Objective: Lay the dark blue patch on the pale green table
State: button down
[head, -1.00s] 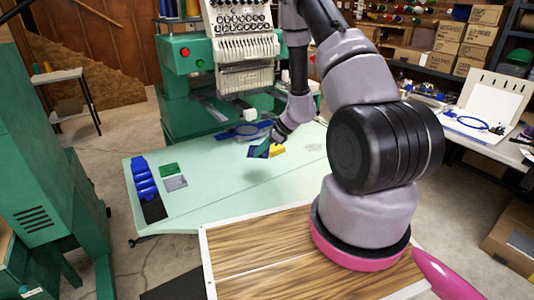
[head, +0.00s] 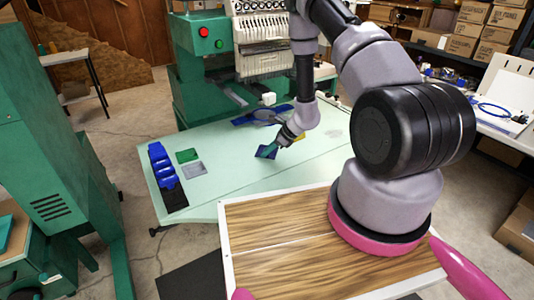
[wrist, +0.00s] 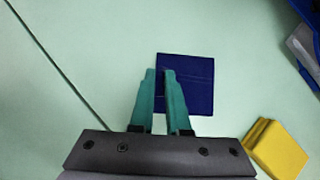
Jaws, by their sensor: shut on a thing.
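The dark blue patch (wrist: 198,82) is a flat square in the wrist view, at and beyond my fingertips. My gripper (wrist: 160,75) has two teal fingers, shut on the near left part of the patch. In the head view the patch (head: 266,152) hangs tilted from my gripper (head: 274,145), over the middle of the pale green table (head: 228,173). I cannot tell whether its lower edge touches the table.
A yellow block (wrist: 276,148) lies close on the right in the wrist view. Green (head: 188,156) and grey (head: 194,170) patches and a blue rack (head: 163,168) stand at the table's left. A blue hooped piece (head: 262,116) lies behind. The table's front middle is clear.

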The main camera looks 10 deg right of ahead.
jog(key=shift+f, duration=0.35)
jog(key=shift+f, duration=0.2)
jog(key=c, duration=0.9)
grip_release()
